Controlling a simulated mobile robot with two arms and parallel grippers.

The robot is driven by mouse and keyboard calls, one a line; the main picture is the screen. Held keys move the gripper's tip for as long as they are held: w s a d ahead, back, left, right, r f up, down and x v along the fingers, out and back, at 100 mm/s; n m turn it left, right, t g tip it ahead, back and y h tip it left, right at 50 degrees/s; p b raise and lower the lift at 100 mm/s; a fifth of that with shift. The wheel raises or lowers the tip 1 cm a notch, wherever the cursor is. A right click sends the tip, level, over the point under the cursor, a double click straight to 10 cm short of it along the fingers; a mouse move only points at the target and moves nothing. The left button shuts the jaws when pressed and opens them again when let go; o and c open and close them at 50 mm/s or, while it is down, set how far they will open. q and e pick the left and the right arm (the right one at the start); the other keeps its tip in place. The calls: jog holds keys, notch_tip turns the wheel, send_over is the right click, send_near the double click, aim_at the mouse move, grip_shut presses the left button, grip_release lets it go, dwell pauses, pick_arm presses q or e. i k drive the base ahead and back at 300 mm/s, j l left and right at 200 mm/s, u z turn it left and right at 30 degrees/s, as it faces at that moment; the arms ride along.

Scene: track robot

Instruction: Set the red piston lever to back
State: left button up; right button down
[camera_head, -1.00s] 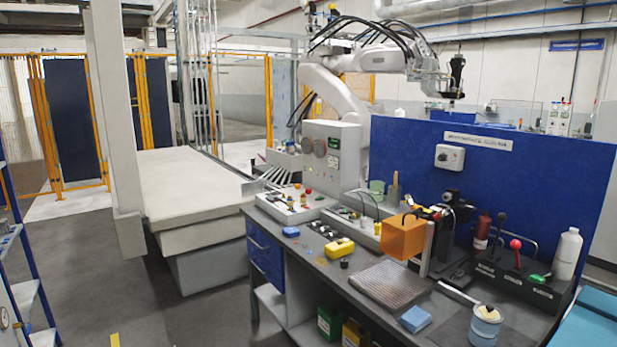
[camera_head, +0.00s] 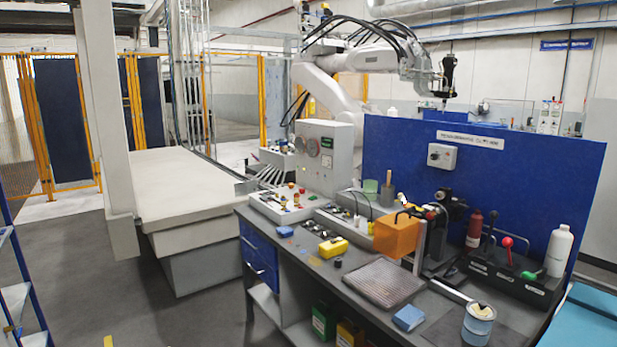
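The red-knobbed lever (camera_head: 507,242) stands on a black lever box (camera_head: 512,284) at the right end of the workbench. It stands roughly upright with a slight tilt; I cannot tell its exact setting. A black-knobbed lever (camera_head: 492,224) stands to its left on the same box. A green-handled lever (camera_head: 530,275) lies low to its right. The labels on the box front are too small to read. Neither of my grippers is in view, and nothing touches the red lever.
A white bottle (camera_head: 558,252) stands right of the levers and a red bottle (camera_head: 474,229) left. A blue panel (camera_head: 540,180) rises behind. A can (camera_head: 478,325), blue block (camera_head: 408,318) and ribbed tray (camera_head: 383,283) lie in front. Grey floor (camera_head: 190,315) is open at left.

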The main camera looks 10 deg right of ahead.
aim_at(507, 242)
jog(key=z, duration=1.4)
